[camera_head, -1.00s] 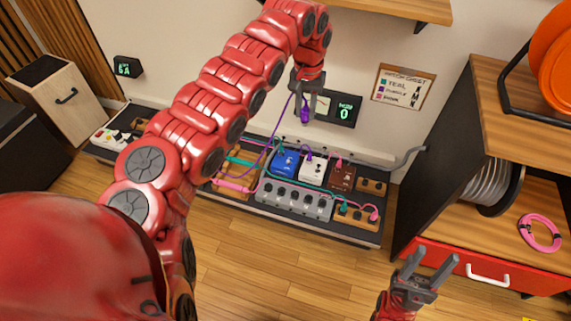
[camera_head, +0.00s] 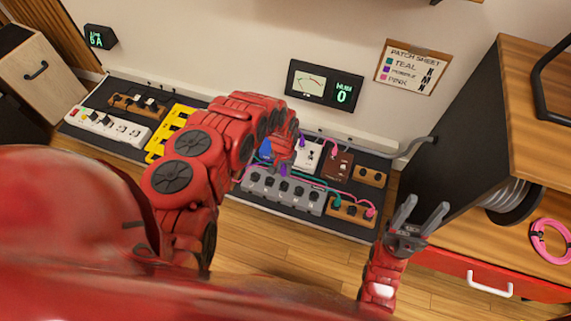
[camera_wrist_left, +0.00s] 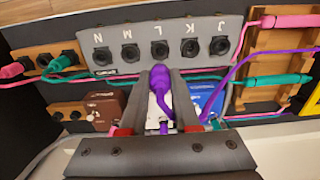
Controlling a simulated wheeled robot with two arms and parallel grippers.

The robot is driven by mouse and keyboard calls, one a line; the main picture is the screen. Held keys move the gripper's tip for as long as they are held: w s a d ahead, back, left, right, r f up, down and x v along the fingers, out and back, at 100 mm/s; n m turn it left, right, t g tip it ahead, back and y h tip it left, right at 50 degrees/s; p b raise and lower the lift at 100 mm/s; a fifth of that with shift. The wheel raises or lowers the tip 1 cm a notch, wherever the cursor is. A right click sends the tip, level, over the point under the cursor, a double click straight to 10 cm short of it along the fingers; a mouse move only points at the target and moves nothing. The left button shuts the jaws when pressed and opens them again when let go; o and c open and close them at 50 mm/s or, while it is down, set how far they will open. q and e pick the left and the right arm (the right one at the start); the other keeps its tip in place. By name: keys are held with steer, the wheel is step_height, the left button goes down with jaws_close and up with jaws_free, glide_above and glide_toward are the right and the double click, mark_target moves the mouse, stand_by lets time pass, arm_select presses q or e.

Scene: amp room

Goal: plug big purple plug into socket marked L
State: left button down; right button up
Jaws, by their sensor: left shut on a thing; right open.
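My left gripper (camera_wrist_left: 160,100) is shut on the big purple plug (camera_wrist_left: 158,76), whose cable trails to the right in the wrist view. The plug's front end is just short of socket L (camera_wrist_left: 160,50) in that picture; whether they touch I cannot tell. Socket L is the middle one on the grey box (camera_wrist_left: 108,60), between M and K. In the head view the left gripper (camera_head: 283,160) is over the grey box (camera_head: 256,187), with the purple plug (camera_head: 283,170) below it. My right gripper (camera_head: 420,218) is open and empty at the right.
A blue pedal (camera_wrist_left: 208,97), a white pedal (camera_head: 307,157) and a brown pedal (camera_head: 339,166) stand behind the grey box. Pink (camera_wrist_left: 270,21) and teal (camera_wrist_left: 285,80) cables run close by. A meter (camera_head: 325,84) reading 0 and a patch sheet (camera_head: 412,68) hang on the wall.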

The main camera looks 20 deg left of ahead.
arm_select(q)
steer(key=shift+f+b, duration=3.35)
steer(key=shift+f, duration=0.8)
steer(key=shift+w, duration=0.1)
steer(key=c, duration=0.6)
jaws_free()
steer(key=shift+o, duration=0.2)
